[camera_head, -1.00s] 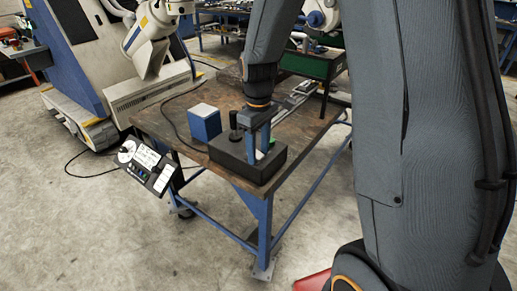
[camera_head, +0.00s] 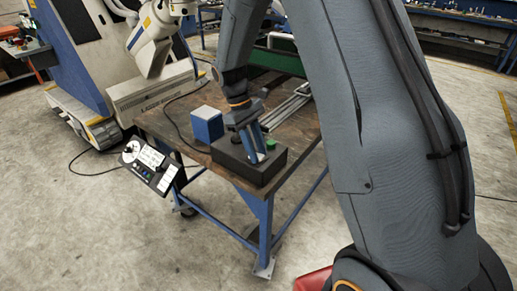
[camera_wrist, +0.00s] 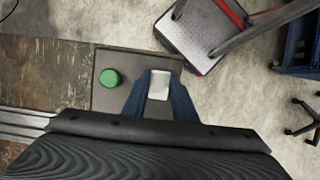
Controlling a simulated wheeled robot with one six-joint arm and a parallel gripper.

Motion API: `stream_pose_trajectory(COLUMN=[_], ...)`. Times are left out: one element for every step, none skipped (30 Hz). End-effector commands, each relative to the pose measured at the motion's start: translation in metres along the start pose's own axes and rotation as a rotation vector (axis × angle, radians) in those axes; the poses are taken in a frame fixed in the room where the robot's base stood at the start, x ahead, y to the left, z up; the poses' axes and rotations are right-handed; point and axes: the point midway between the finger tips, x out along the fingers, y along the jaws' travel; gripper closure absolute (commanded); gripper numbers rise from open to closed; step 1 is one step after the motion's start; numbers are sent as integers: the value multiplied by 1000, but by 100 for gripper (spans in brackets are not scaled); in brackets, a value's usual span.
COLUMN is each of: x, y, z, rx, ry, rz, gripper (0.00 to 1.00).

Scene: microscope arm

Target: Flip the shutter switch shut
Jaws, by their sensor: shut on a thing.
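A dark box (camera_head: 262,174) sits at the near corner of the worktable. A round green button (camera_wrist: 110,78) is on its top and also shows in the head view (camera_head: 271,144). The pale, rectangular shutter switch (camera_wrist: 159,85) is on the same top face, to the right of the button in the wrist view. My gripper (camera_wrist: 160,92) has its blue fingers on both sides of the switch and is shut on it. In the head view my gripper (camera_head: 257,156) reaches down tilted to the box top. The switch's base and exact angle are hard to make out.
The brown worktable (camera_head: 222,168) also bears a blue box (camera_head: 207,124) with a pale top, left of the dark box, and metal rails behind. A panel with buttons (camera_head: 150,167) hangs at the table's left edge. A white machine stands at the back left.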

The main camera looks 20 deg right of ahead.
Motion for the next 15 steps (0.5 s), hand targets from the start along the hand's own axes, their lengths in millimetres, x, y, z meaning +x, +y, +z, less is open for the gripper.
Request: stream_pose_trajectory(x=[0, 0, 0, 0, 0, 0, 0, 0, -1, -1, -1, -1, -1, -1, -1], y=[0, 0, 0, 0, 0, 0, 0, 0, 0, 0, 0, 0, 0, 0, 0], z=[-2, -2, -2, -2, -2, -2, -2, -2, -2, -2, -2, -2, -2, -2, -2], rx=[-2, -1, -1, 0, 0, 1, 1, 1, 1, 1, 1, 1, 1, 0, 1], ry=[-15, -23, -29, -32, -33, -33, -33, -33, -32, -32, -32, -32, -32, -32, -32], rz=[2, 2, 2, 3, 3, 3, 3, 3, 3, 3, 3, 3, 3, 2, 2], gripper=[97, 97, 97, 97, 97, 97, 97, 97, 97, 97, 97, 97, 72, 67, 60])
